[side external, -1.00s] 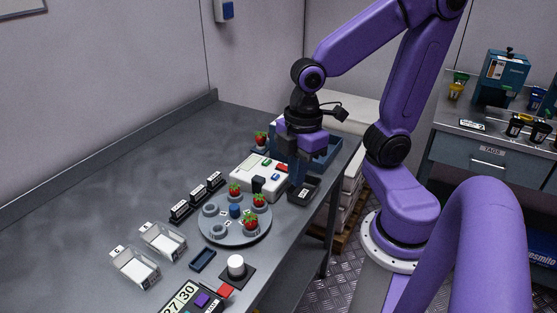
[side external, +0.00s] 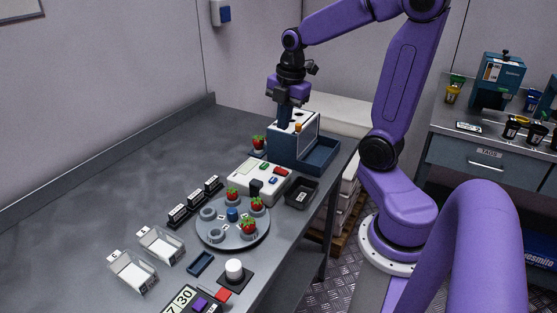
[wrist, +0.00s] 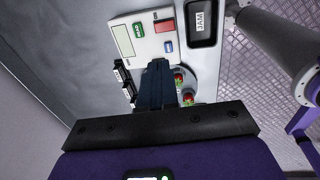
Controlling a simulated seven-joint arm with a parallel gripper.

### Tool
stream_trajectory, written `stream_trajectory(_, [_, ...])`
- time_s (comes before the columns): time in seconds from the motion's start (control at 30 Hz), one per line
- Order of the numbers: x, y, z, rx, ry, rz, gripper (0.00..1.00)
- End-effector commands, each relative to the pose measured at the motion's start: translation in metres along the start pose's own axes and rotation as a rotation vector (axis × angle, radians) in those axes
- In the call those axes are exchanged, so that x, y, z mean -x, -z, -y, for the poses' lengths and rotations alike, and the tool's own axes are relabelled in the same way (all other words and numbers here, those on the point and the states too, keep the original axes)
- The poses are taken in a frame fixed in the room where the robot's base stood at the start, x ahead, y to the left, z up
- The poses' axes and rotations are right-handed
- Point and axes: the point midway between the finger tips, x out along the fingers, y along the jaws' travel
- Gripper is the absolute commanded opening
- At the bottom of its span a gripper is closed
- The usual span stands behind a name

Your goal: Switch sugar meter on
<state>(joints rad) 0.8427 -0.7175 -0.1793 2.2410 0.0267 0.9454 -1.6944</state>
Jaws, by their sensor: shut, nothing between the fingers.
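The white meter (side external: 258,183) stands on the bench in the side view, behind the round plate. In the wrist view the white meter (wrist: 152,15) shows a pale display (wrist: 124,41), a green button (wrist: 138,29), a red button (wrist: 164,25) and a blue button (wrist: 168,46). Whether it is on cannot be told. My gripper (side external: 284,119) is shut and empty, raised beside the blue machine's top and behind the meter, apart from it. In the wrist view my gripper (wrist: 158,64) points down and its fingers cover part of the view below the meter.
A blue machine (side external: 290,152) with a tray stands behind the meter. A black dish (side external: 301,194) sits at its right. A round plate (side external: 232,238) with strawberries is in front. Three black labelled blocks (side external: 195,202) stand left. The bench's left side is clear.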

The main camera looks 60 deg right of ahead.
Motion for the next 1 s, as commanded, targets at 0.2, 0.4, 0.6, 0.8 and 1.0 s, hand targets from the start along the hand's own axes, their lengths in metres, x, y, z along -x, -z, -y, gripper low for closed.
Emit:
stream_trajectory(0.2, [0.001, -0.010, -0.002, 0.017, -0.003, 0.005, 0.00])
stream_trajectory(0.4, [0.001, -0.009, -0.002, 0.017, -0.003, 0.005, 0.00])
stream_trajectory(0.6, [-0.004, -0.009, -0.001, 0.017, -0.001, 0.004, 0.00])
stream_trajectory(0.8, [-0.030, -0.009, 0.000, 0.016, 0.004, 0.004, 0.00])
stream_trajectory(1.0, [-0.067, -0.010, 0.000, 0.016, 0.004, 0.003, 0.00])
